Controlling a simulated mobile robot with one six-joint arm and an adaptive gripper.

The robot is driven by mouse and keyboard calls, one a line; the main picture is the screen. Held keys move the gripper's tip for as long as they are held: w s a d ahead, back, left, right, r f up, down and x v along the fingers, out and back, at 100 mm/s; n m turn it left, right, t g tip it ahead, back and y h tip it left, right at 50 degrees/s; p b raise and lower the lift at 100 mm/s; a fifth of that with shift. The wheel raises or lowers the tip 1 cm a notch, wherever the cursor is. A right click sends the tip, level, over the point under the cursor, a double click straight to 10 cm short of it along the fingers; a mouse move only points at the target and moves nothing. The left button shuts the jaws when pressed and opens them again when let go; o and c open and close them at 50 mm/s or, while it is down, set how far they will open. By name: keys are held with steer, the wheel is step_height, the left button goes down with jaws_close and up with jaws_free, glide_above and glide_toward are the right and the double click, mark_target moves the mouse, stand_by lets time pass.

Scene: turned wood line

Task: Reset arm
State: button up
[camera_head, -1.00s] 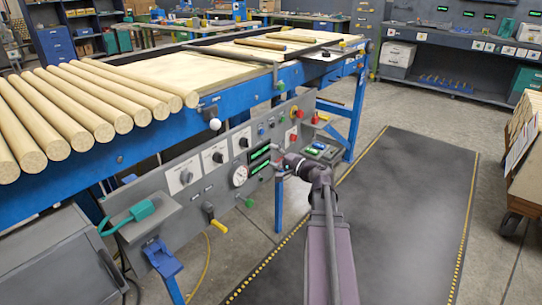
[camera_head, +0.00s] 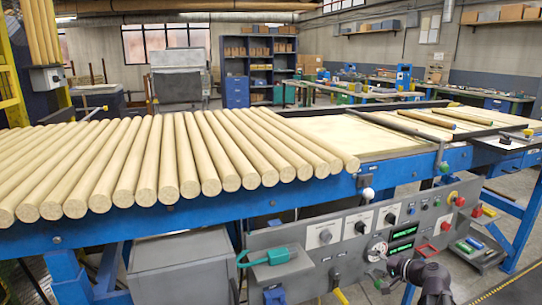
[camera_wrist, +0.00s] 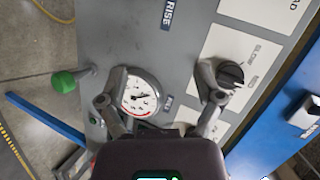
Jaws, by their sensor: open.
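My arm (camera_head: 428,277) shows at the bottom right of the head view, in front of the grey control panel (camera_head: 300,238). My gripper (camera_wrist: 162,78) is open in the wrist view, its two fingers spread and nothing between them but the panel face. The round white gauge (camera_wrist: 140,96) lies beside the left finger, partly covered by it. A black rotary knob (camera_wrist: 231,75) is close to the right finger. I cannot tell whether either finger touches the panel.
Several wooden rods (camera_head: 150,165) lie on the blue-framed line (camera_head: 120,212) above the panel. A green knob (camera_wrist: 64,83) sticks out at the panel's edge.

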steer(key=shift+s+a+f+n+g+h, duration=4.2)
steer(key=shift+s+a+f+g, duration=1.25)
steer(key=shift+s+a, duration=1.8)
step_height(320, 180, up, 31)
steer(key=p, duration=3.2)
steer(key=shift+w+a+r, duration=0.15)
steer(key=shift+w+a, duration=0.15)
steer(key=shift+w, duration=0.15)
